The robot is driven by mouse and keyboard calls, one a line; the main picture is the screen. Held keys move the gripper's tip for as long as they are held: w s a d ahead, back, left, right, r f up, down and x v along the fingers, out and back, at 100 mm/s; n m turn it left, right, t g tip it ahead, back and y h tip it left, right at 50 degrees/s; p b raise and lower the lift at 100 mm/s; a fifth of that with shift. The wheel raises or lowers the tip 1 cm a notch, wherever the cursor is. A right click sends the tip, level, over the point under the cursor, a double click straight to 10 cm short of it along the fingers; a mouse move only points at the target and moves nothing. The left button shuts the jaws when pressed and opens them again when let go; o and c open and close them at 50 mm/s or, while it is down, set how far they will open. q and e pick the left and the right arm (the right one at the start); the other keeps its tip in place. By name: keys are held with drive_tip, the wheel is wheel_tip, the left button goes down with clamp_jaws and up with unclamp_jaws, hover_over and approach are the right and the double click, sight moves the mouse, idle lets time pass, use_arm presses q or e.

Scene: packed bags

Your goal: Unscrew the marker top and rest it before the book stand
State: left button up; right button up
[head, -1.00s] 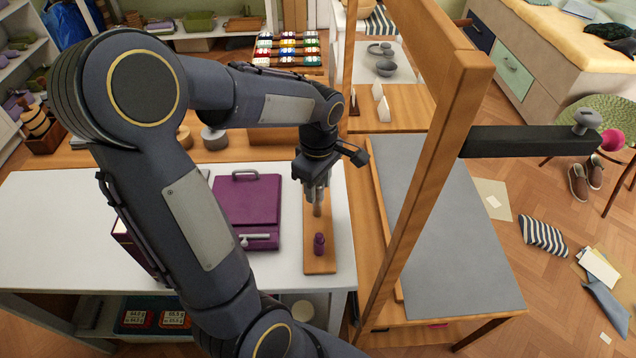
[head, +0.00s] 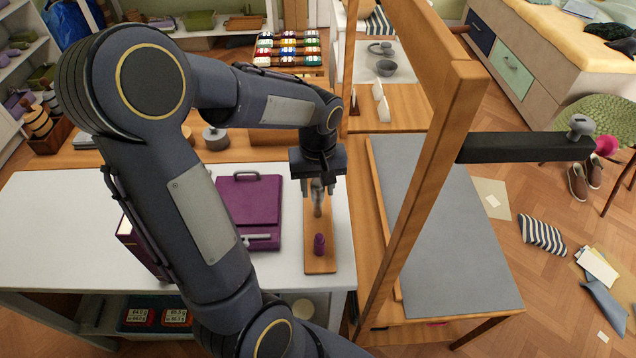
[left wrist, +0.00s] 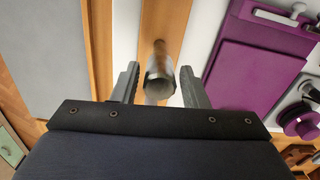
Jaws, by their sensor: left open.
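An upright marker-like piece (head: 318,208) stands on a narrow wooden board (head: 320,263), with a brown lower part and a grey top. In the left wrist view, the grey top (left wrist: 160,84) lies between the two fingers, with a gap on each side. My left gripper (head: 318,187) is open and points down around it. A small purple bottle-like piece (head: 319,244) stands nearer on the same board. I cannot tell for sure which thing is the book stand. My right gripper is not in view.
A purple case (head: 247,200) with a grey handle lies left of the board on the white table (head: 50,225). A wooden post (head: 425,190) rises to the right, beside a grey-topped table (head: 450,250). The table strip in front of the board is clear.

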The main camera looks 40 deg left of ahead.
use_arm(q)
drive_tip(key=m+p, duration=0.1)
drive_tip(key=m, duration=0.4)
drive_tip(key=m+p, duration=0.1)
drive_tip(key=m, duration=0.5)
drive_tip(key=shift+a, duration=0.1)
drive_tip(key=c, duration=0.8)
drive_tip(key=n, duration=0.3)
drive_tip(key=shift+b, duration=0.35)
clamp_jaws()
drive_tip(key=shift+n, duration=1.8)
